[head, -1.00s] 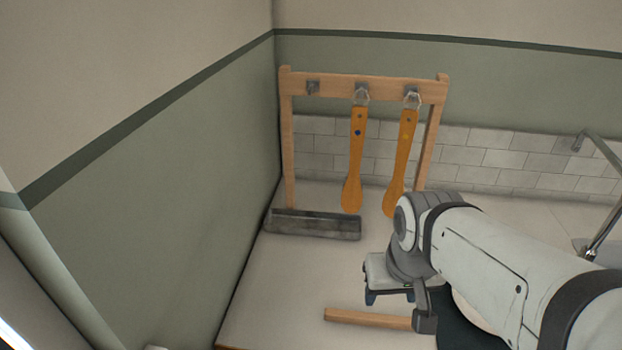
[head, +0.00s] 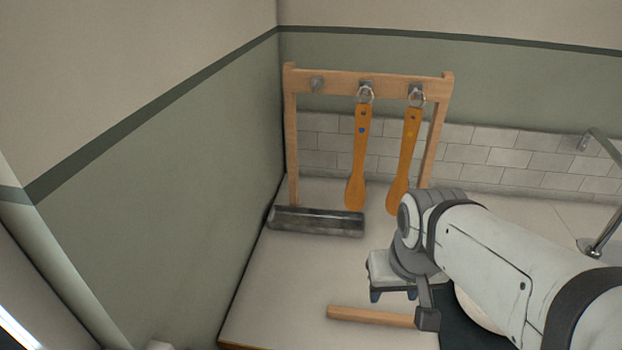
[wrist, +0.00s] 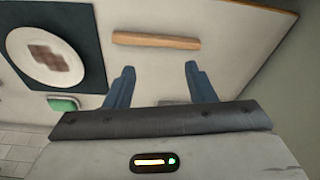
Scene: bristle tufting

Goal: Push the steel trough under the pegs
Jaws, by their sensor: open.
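The steel trough (head: 316,222) is a long dark metal box on the counter at the foot of the wooden rack (head: 368,82), near the left wall. It stands under the left part of the rack. The rack has three pegs. The left peg (head: 317,84) is bare, and two orange wooden paddles (head: 360,160) (head: 405,160) hang by rings from the others. The right paddle's lower end is beyond the trough's right end. My gripper (head: 392,295) is over the counter in front of the rack, apart from the trough. In the wrist view its blue fingers (wrist: 158,75) are spread and empty.
A loose wooden bar (head: 370,316) lies on the counter near my gripper. The wrist view shows a white plate (wrist: 57,75) with brown pieces on a dark mat (wrist: 95,45), and a green-topped block (wrist: 62,104). A faucet (head: 606,235) stands at right.

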